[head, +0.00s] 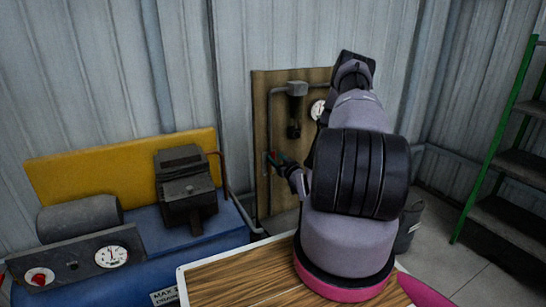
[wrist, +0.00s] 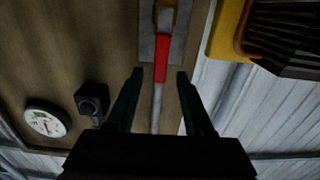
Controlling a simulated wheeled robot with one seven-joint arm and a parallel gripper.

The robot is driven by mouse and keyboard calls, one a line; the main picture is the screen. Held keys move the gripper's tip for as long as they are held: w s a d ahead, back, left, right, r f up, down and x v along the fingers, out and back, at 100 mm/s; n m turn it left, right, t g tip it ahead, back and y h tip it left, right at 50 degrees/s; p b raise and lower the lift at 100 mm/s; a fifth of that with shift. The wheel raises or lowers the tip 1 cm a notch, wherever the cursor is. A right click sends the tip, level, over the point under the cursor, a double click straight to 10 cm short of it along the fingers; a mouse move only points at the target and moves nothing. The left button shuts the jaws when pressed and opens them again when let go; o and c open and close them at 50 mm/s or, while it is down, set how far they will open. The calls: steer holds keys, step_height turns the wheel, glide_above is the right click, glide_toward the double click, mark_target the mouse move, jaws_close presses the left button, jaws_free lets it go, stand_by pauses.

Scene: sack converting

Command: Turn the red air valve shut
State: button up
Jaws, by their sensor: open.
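The red air valve handle (wrist: 162,58) shows in the wrist view as a narrow red lever on a brass-coloured body (wrist: 166,14), in line with a grey pipe (wrist: 156,105). My gripper (wrist: 160,74) is open. Its two dark green fingers stand one on each side of the lever's lower end in the picture, with a gap on both sides. I cannot tell the depth between fingertips and lever. In the head view my gripper (head: 276,160) is at the left part of the wooden board (head: 262,112), where a small bit of red (head: 271,153) shows.
The board also carries a dark filter unit (head: 295,105) and a white gauge (head: 317,109), partly behind my arm. A blue compressor (head: 210,238) with a dark pump (head: 185,180) and yellow panel (head: 125,161) stands left.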

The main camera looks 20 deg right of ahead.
mark_target(274, 156)
steer(key=shift+w, duration=1.8)
jaws_close()
